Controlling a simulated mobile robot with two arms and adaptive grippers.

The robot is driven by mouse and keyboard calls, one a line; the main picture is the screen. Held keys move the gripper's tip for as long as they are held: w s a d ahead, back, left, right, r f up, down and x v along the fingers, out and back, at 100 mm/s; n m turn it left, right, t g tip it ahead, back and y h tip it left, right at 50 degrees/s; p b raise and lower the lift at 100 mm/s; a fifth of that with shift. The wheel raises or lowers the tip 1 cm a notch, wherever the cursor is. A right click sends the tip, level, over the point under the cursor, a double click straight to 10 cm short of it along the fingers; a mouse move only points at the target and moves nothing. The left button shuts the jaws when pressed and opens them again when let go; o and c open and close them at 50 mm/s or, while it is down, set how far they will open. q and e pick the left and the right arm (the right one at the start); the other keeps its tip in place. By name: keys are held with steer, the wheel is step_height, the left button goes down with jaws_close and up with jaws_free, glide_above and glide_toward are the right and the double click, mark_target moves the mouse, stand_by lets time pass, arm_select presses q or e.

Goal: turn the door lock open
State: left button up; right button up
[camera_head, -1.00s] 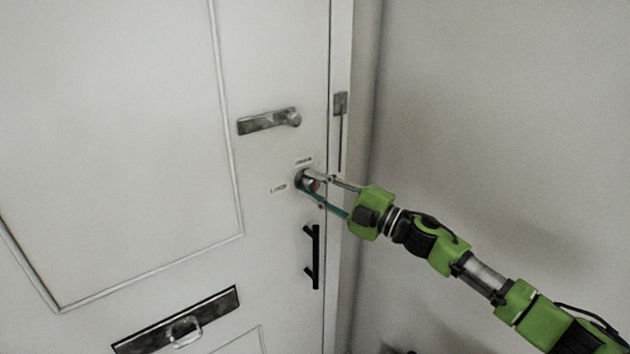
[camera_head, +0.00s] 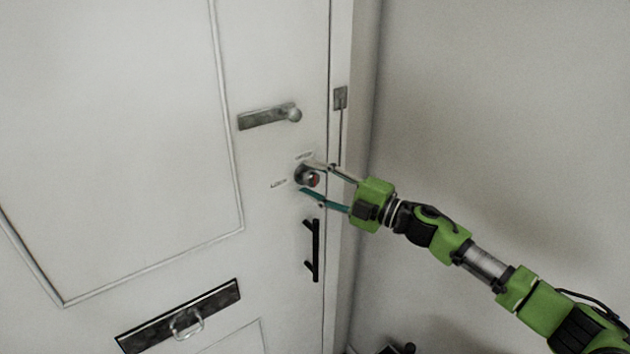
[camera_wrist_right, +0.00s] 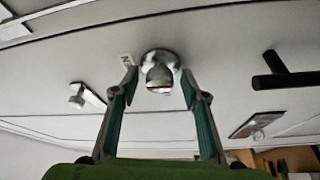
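The door lock (camera_head: 308,177) is a round metal knob with a red mark, set in the white door (camera_head: 120,120) between two small printed labels. It also shows in the right wrist view (camera_wrist_right: 159,74), between and just beyond the fingertips. My right gripper (camera_head: 306,178) is open, with one finger above the knob and one below it. The fingers stand apart from the knob, and nothing is held. My left gripper is not in view.
A metal latch (camera_head: 268,118) is above the lock. A black bar handle (camera_head: 313,250) is just below it. A mail slot with a ring (camera_head: 180,316) is lower left. A plain wall (camera_head: 500,110) stands to the right of the door frame.

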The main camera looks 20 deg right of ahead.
steer(key=v, duration=1.2)
stand_by(0.6)
